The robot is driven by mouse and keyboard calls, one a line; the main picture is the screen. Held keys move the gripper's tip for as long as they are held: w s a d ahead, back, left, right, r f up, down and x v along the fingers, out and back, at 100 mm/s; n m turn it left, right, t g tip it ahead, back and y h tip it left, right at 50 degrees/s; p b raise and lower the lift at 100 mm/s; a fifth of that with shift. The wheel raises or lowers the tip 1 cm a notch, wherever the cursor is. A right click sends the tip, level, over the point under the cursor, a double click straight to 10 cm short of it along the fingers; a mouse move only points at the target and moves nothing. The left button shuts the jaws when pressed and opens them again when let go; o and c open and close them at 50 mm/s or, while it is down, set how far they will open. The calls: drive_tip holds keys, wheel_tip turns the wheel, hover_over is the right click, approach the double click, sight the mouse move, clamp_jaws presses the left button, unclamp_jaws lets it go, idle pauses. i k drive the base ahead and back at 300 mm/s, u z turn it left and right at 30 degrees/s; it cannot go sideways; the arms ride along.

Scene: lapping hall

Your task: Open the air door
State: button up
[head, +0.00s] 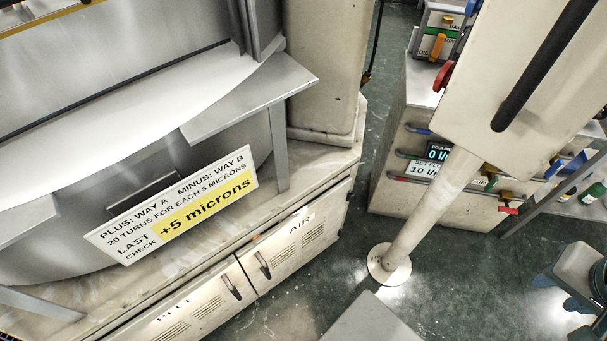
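The air door (304,243) is a pale cabinet door low on the base of the large machine at left, with "AIR" lettered near its top. It has vent slots and a dark upright handle (263,265) near its left edge. The door looks shut, flush with the cabinet front. A second door (190,309) with its own dark handle (230,287) adjoins it on the left; its label is hard to read. My gripper is not in view.
A sign (172,205) reading "+5 microns" stands above the doors. A pale post with a round foot (389,264) carries a box with a black bar at right. A cabinet with displays (437,160) stands behind it. Green floor (315,285) lies open before the air door.

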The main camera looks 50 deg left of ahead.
sight(271, 259)
drive_tip(key=k, duration=0.2)
drive_tip(key=u, duration=4.05)
drive_tip(key=k, duration=1.1)
drive_tip(key=z, duration=1.45)
drive_tip(key=i, duration=1)
drive_tip(key=u, duration=0.9)
